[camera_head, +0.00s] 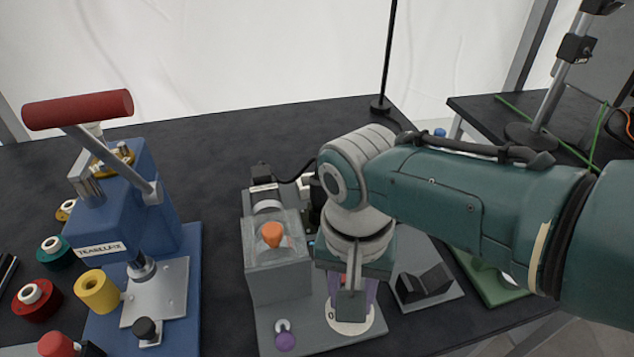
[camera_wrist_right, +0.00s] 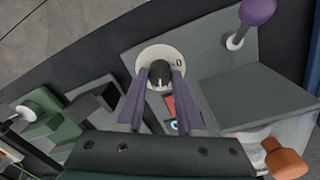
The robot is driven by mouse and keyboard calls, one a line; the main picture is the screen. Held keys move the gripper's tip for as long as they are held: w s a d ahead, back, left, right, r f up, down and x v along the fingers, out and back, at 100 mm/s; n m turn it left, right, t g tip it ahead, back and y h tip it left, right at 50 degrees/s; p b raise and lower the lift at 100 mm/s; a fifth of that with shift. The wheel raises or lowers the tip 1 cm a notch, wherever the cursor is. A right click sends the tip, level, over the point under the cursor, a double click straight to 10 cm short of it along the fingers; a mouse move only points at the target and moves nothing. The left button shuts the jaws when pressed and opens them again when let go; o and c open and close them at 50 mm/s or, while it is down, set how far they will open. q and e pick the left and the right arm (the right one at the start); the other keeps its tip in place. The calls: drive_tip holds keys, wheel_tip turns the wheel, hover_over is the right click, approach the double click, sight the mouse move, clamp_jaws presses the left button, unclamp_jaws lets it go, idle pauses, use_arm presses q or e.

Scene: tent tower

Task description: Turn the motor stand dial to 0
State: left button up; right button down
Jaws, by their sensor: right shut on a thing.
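The motor stand (camera_head: 262,318) is a grey plate with a grey housing in the middle of the head view. Its dial (camera_wrist_right: 150,56) is a pale round disc with a dark knob (camera_wrist_right: 160,74) at its centre and a "0" mark near its rim. The disc also shows in the head view (camera_head: 362,325), partly covered by my gripper. My right gripper (camera_wrist_right: 160,73) points down with its two purple fingers shut on the dark knob. It also shows in the head view (camera_head: 350,308). Which way the knob points is not clear. My left gripper is not in view.
An orange knob (camera_head: 272,235) sits on the housing, and a purple-tipped lever (camera_head: 285,341) stands left of the dial. A blue press (camera_head: 125,215) with a red handle stands left. A black block (camera_head: 423,286) lies right. The table behind is mostly clear.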

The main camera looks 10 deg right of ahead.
drive_tip(key=n, duration=0.5)
drive_tip(key=shift+a+n+p, duration=0.1)
drive_tip(key=shift+n+p, duration=0.2)
drive_tip(key=shift+p, duration=0.05)
drive_tip(key=n, duration=0.5)
drive_tip(key=shift+s+p, duration=0.1)
drive_tip(key=shift+p, duration=0.2)
drive_tip(key=n, duration=0.5)
drive_tip(key=shift+n+t, duration=0.3)
drive_tip(key=shift+n, duration=0.1)
drive_tip(key=n, duration=0.4)
drive_tip(key=shift+n, duration=0.4)
drive_tip(key=c, duration=0.5)
unclamp_jaws()
drive_tip(key=shift+c, duration=0.2)
drive_tip(key=shift+p, duration=0.3)
